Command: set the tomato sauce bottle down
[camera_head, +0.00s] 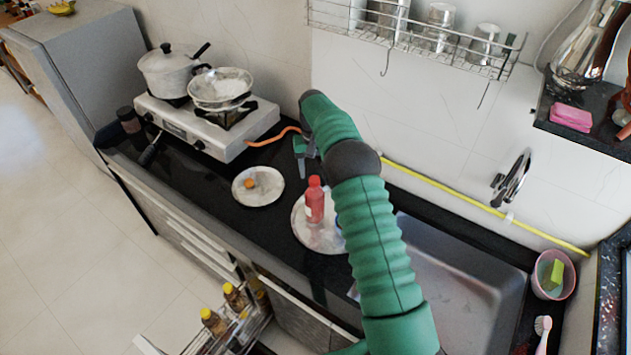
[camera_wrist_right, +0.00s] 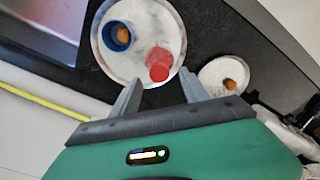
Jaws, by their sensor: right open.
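The tomato sauce bottle (camera_head: 315,200) is red and stands upright on a round white plate (camera_head: 304,236) on the black counter. In the right wrist view the bottle (camera_wrist_right: 158,65) shows from above, near the plate's edge. My right gripper (camera_head: 304,163) is behind the bottle in the head view. In the wrist view its two fingers (camera_wrist_right: 160,93) are open and apart, with the bottle beyond the gap between them. I see no contact between fingers and bottle. My left gripper is not in view.
A blue cup (camera_wrist_right: 117,36) with something orange shares the plate. A smaller plate (camera_head: 258,192) holds an orange item. The stove (camera_head: 200,125) carries a pot and a pan. The sink (camera_head: 450,285) lies right of my arm. A wire rack (camera_head: 420,40) hangs above.

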